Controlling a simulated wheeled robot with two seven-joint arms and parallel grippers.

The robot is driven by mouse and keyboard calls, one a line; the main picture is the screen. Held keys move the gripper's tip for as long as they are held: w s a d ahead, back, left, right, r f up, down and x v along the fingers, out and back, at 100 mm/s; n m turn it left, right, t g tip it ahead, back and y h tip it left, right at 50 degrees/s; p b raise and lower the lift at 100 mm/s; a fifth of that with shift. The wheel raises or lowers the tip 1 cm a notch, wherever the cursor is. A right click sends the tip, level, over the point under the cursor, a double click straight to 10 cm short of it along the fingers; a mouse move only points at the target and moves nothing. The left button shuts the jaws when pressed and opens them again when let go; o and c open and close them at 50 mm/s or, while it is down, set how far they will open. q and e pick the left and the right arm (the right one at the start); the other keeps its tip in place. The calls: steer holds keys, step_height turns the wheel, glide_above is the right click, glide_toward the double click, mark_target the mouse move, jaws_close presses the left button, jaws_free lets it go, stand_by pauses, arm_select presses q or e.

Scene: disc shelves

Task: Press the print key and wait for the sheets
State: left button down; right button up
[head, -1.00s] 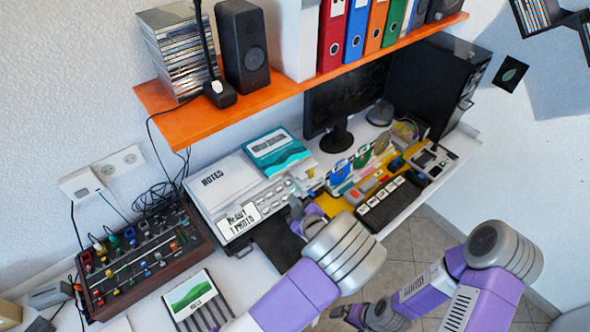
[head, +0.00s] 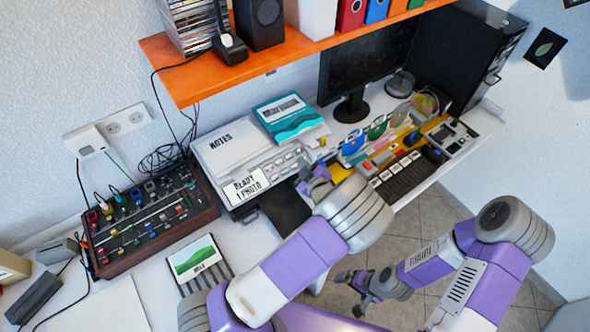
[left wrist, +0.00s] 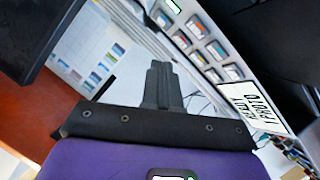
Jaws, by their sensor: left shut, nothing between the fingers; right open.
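The printer (head: 225,150) is a white machine with a sheet marked NOTES on top. Its sloped front bears rows of small keys (head: 284,160) and a white display (head: 246,186) reading READY, 1 PHOTO. The keys (left wrist: 205,48) and display (left wrist: 256,108) also show in the left wrist view. A dark tray (head: 282,208) juts from its front, with no sheet visible on it. My left gripper (head: 308,172) is shut and empty by the right end of the key panel; its fingers (left wrist: 160,88) appear apart from the keys. My right gripper (head: 352,290) is open over the floor.
A mixer with coloured knobs (head: 150,225) stands left of the printer. A card with a green picture (head: 194,258) lies in front. An orange shelf (head: 200,80) hangs above.

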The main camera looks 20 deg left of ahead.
mark_target(295, 166)
arm_select(q)
steer(key=shift+w+a+f+b, duration=0.3)
steer(key=shift+f+b, duration=0.2)
steer(key=shift+f, duration=0.15)
steer(key=shift+w+a+f+b, duration=0.15)
steer(key=shift+a+f+b, duration=0.1)
steer(key=shift+f+b, duration=0.3)
steer(key=shift+w+a+f+b, duration=0.3)
steer(key=shift+f+b, duration=0.1)
steer(key=shift+f, duration=0.35)
arm_select(e)
steer(key=shift+f, duration=1.8)
arm_select(q)
steer(key=shift+w+a+f+b, duration=0.1)
steer(key=shift+a+f+b, duration=0.05)
steer(key=shift+f+b, duration=0.25)
arm_select(e)
steer(key=shift+f, duration=0.45)
